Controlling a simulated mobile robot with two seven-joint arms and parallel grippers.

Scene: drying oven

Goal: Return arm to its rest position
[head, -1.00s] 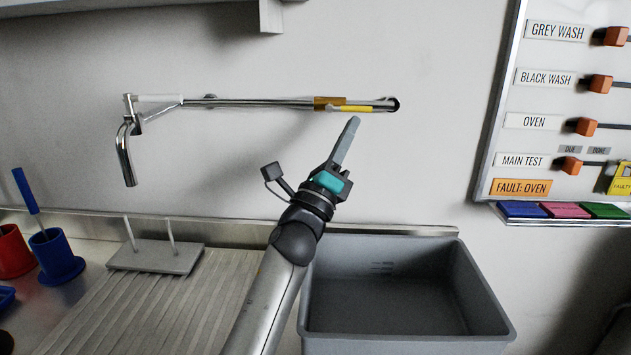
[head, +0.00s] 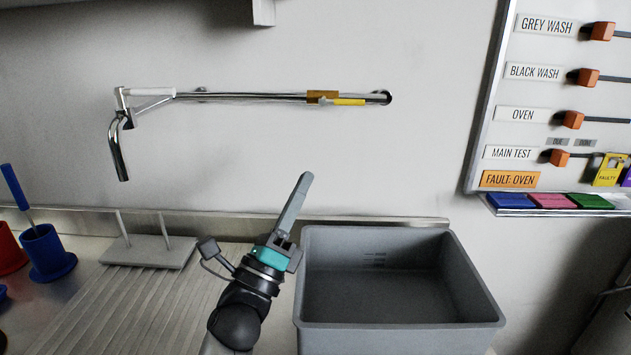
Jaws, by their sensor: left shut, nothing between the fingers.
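My left gripper (head: 304,178) is in the head view, in front of the wall and beside the left rim of the grey basin. Its long grey fingers are pressed together, point up and slightly right, and hold nothing. A teal band shows at its base, and my arm comes up from the bottom. My right gripper is not in view.
A grey basin (head: 400,338) stands right of the gripper. A wall pipe with a tap (head: 240,96) runs above. A ribbed drainer (head: 140,300), a pegged stand (head: 150,254) and a blue cup (head: 47,254) are at left. A labelled board (head: 520,100) hangs at right.

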